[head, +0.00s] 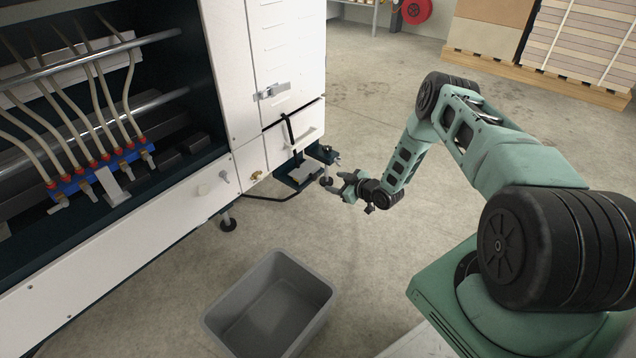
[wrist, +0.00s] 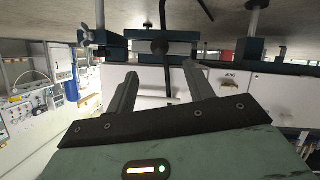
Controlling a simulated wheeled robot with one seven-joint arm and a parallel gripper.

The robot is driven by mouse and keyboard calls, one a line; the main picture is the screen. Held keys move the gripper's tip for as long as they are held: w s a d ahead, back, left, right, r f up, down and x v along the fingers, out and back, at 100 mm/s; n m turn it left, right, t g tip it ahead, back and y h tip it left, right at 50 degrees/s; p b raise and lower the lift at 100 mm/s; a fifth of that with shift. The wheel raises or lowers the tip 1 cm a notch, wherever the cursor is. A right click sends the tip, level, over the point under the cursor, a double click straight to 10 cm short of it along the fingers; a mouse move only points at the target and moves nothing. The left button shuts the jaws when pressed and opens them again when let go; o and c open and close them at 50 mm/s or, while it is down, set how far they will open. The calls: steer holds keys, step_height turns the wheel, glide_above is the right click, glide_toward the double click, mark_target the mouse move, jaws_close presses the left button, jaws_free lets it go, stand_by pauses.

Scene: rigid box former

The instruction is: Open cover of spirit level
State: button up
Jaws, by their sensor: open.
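My gripper (head: 345,184) is open and empty, low over the floor, just right of the machine's lower corner. Its two fingers also show apart in the wrist view (wrist: 160,70). In front of it a dark bracket (head: 288,182) at the machine's foot bears a small pale plate (head: 304,173). The wrist view appears upside down and shows dark blocks (wrist: 165,35) beyond the fingertips, with a gap between. I cannot make out for certain which part is the spirit level or its cover.
The white machine (head: 215,190) fills the left, with a latch (head: 271,91) and a drawer handle (head: 306,135). A black cable (head: 268,199) bends near its foot. A grey bin (head: 270,305) stands on the floor in front. Floor beyond my arm is clear up to the pallet (head: 540,75).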

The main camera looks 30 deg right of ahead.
mark_target(317, 177)
steer(key=b+x, duration=0.4)
steer(key=x, duration=0.5)
steer(key=shift+f, duration=0.1)
steer(key=shift+w+a, duration=0.1)
steer(key=shift+w, duration=0.3)
